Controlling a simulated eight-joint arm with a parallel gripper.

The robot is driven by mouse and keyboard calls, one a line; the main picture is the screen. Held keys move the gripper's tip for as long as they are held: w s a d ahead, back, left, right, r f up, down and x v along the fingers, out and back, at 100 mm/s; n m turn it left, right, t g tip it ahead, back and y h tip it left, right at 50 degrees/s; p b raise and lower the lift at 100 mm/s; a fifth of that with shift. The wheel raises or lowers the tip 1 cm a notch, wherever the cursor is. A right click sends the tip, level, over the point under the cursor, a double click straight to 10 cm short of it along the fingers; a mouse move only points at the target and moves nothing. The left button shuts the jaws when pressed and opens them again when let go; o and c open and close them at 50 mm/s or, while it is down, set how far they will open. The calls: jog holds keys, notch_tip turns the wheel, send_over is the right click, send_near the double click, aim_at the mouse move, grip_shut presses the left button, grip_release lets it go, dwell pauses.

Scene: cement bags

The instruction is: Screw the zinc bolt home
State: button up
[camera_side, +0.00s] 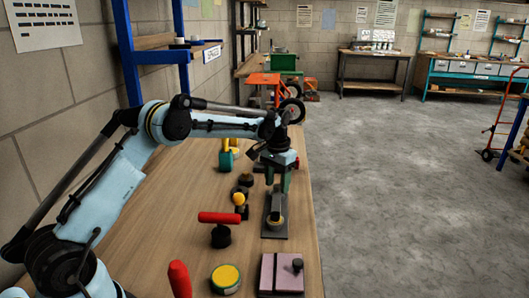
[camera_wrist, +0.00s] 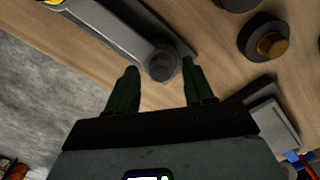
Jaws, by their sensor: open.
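My gripper (camera_wrist: 160,72) is open, its two dark green fingers spread apart in the wrist view. A round grey bolt head (camera_wrist: 161,58), which looks like the zinc bolt, shows between the fingertips at the end of a grey plate (camera_wrist: 105,32). I cannot tell whether the fingers are level with the head or above it; no contact is visible. In the side view my gripper (camera_side: 286,181) points down over the far end of the grey plate (camera_side: 275,234). The bolt is hidden there.
A red-handled tool (camera_side: 220,218), a yellow-topped disc (camera_side: 226,278) and a mauve block with a knob (camera_side: 268,274) stand nearby on the wooden bench (camera_side: 150,240). A dark round part with a brass centre (camera_wrist: 257,35) lies beside the plate. The bench's right edge is close.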

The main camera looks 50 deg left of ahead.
aim_at(277, 186)
jog(key=shift+r, duration=0.1)
notch_tip(277, 186, up, 12)
dwell(0.5)
jog(key=s+d+r+t, duration=0.2)
jog(key=s+d+r, duration=0.1)
jog(key=s+d, duration=0.15)
jog(key=s+d+r+t, duration=0.2)
jog(key=s+d+r, duration=0.1)
jog(key=s, duration=0.3)
jog(key=s+d+f+t, duration=0.1)
jog(key=s+f, duration=0.1)
jog(key=s, duration=0.2)
jog(key=s+d+f+t, duration=0.1)
jog(key=s+d+f, duration=0.1)
jog(key=s, duration=0.3)
jog(key=s+d+f+m+t, duration=0.1)
jog(key=s+f, duration=0.3)
jog(key=shift+s+d, duration=0.25)
jog(key=shift+s, duration=0.05)
